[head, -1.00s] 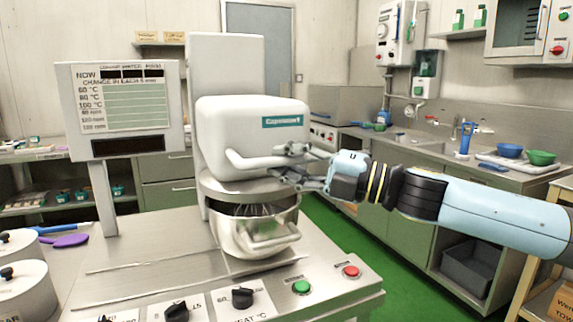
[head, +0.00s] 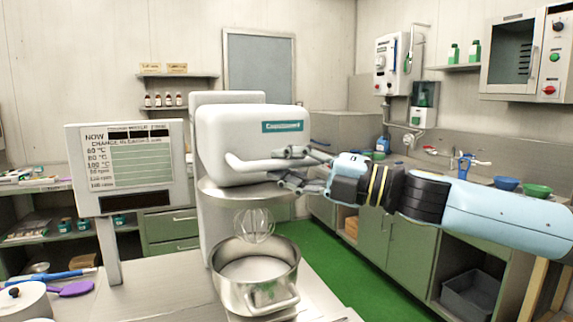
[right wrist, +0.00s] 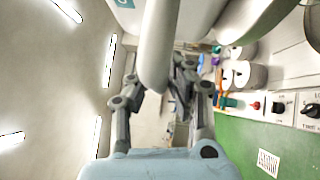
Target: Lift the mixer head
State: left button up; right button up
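The white mixer head (head: 240,130) stands raised above the steel bowl (head: 256,292). Its wire whisk (head: 255,226) hangs clear above the bowl's opening. A pale curved handle (head: 245,163) runs along the head's front; it also shows in the right wrist view (right wrist: 159,45). My right gripper (head: 283,167) is at the handle's right end, one finger above and one below it. In the right wrist view its grey fingers (right wrist: 157,90) lie on both sides of the handle and appear closed on it. The exact contact is partly hidden. My left gripper is not in view.
A display panel (head: 130,167) on a post stands left of the mixer. A lidded pot (head: 25,303) and a purple spatula (head: 72,289) lie at lower left. Green floor (head: 315,250) is open to the right, before the sink counter. The air above the head looks clear.

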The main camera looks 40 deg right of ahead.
jog(key=o, duration=0.4)
jog(key=shift+o, duration=0.2)
jog(key=shift+f, duration=0.1)
notch_tip(320, 180, down, 17)
jog(key=b, duration=1.4)
jog(key=r+p+v, duration=0.1)
jog(key=p+v, duration=0.9)
jog(key=p, duration=0.4)
notch_tip(320, 180, down, 13)
jog(key=d+m+t+h+b, duration=0.1)
jog(key=d+m+h+b, duration=0.1)
jog(key=m+h+b, duration=0.2)
jog(key=shift+s+m+b, duration=0.3)
jog(key=shift+s+b, duration=0.1)
jog(key=shift+b, duration=0.85)
